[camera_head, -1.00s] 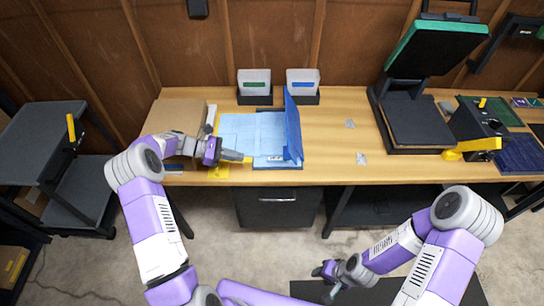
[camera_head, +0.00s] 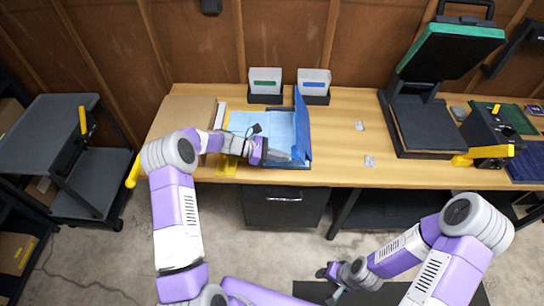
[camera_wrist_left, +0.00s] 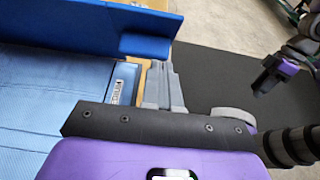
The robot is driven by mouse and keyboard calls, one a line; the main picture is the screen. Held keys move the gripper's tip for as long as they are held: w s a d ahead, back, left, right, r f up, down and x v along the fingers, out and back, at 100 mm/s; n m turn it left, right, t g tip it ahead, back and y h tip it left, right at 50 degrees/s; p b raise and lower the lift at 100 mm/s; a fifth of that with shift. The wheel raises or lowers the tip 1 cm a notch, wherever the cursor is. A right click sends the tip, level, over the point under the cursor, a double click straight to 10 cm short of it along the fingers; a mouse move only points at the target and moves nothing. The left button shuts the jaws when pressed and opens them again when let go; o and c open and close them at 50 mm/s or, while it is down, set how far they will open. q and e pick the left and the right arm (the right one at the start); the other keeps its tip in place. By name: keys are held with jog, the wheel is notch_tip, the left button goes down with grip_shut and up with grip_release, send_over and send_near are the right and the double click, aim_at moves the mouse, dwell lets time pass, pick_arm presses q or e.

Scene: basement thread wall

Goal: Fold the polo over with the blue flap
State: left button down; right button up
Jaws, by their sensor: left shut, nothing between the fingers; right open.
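The light blue polo (camera_head: 282,125) lies flat on the folding board on the table; it also shows in the left wrist view (camera_wrist_left: 45,110). The blue flap (camera_head: 302,130) stands raised at the board's right side, leaning slightly left. It also shows in the left wrist view (camera_wrist_left: 75,25). My left gripper (camera_head: 292,156) is shut and empty at the board's front edge, close to the lower front end of the flap. In the left wrist view its fingers (camera_wrist_left: 163,85) are beside the board's label. Whether they touch the flap is unclear. My right gripper (camera_head: 333,285) is open and empty, low in front of the table.
A yellow flap (camera_head: 228,165) lies at the board's left, partly behind my left arm. A cardboard box (camera_head: 180,115) is left of it. Two bins (camera_head: 265,85) (camera_head: 314,87) stand behind.

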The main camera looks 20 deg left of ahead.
dwell(0.4)
jog(key=shift+r+p, duration=0.75)
jog(key=shift+p, duration=0.05)
